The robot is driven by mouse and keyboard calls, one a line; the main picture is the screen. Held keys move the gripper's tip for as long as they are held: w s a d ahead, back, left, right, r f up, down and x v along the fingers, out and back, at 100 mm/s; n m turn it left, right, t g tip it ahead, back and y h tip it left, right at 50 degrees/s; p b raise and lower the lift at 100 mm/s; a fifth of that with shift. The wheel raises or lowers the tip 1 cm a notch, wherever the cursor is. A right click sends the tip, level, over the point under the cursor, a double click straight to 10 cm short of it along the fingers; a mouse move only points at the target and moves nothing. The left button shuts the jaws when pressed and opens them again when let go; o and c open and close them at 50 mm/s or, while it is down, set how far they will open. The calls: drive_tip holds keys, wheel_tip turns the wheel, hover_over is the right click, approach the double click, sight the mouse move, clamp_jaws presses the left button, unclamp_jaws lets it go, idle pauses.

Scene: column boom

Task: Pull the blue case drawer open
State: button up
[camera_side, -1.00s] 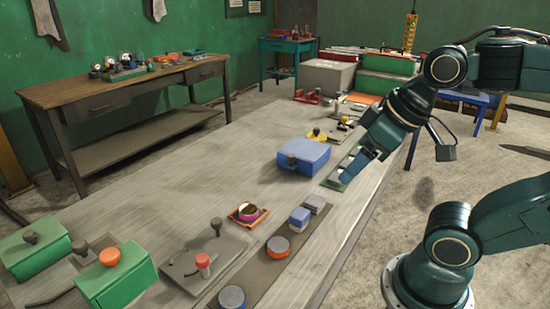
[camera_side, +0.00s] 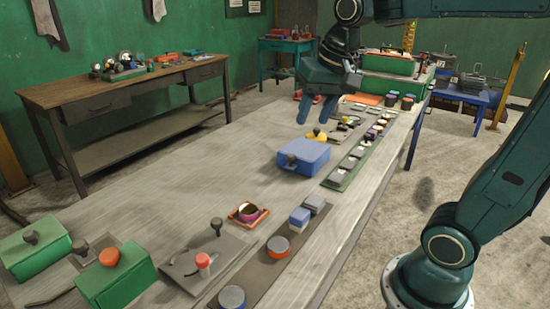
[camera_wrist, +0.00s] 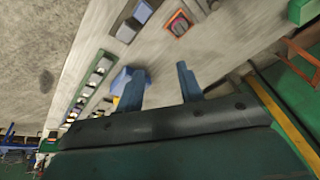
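The blue case (camera_side: 303,155) sits on the long grey workbench, with a dark knob (camera_side: 291,159) on its near left face. My gripper (camera_side: 313,118) is above the bench, behind the case in the side view and apart from it. Its two blue fingers point down, spread with a gap and nothing between them. In the wrist view the fingers (camera_wrist: 161,70) are also apart and empty. The blue case (camera_wrist: 121,78) shows there just left of the left finger, partly covered by it. Its knob cannot be made out in the wrist view.
A panel of small blocks (camera_side: 352,163) runs along the bench edge right of the case. A small yellow item (camera_side: 317,135) lies just behind it. A red-orange tray (camera_side: 248,214) and green boxes (camera_side: 117,275) stand nearer. Bare bench (camera_side: 200,170) lies left of the case.

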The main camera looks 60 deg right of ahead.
drive_tip(key=w+d+f+m+g, duration=0.25)
drive_tip(key=w+d+m, duration=0.45)
drive_tip(key=w+d, duration=0.35)
drive_tip(key=m+g, duration=0.1)
drive_tip(key=m, duration=0.6)
hover_over(291, 155)
wheel_tip(291, 155, down, 9)
drive_tip(key=shift+y, duration=0.3)
wheel_tip(291, 155, down, 14)
drive_tip(key=shift+r, duration=0.2)
clamp_jaws()
drive_tip(key=shift+a, duration=0.15)
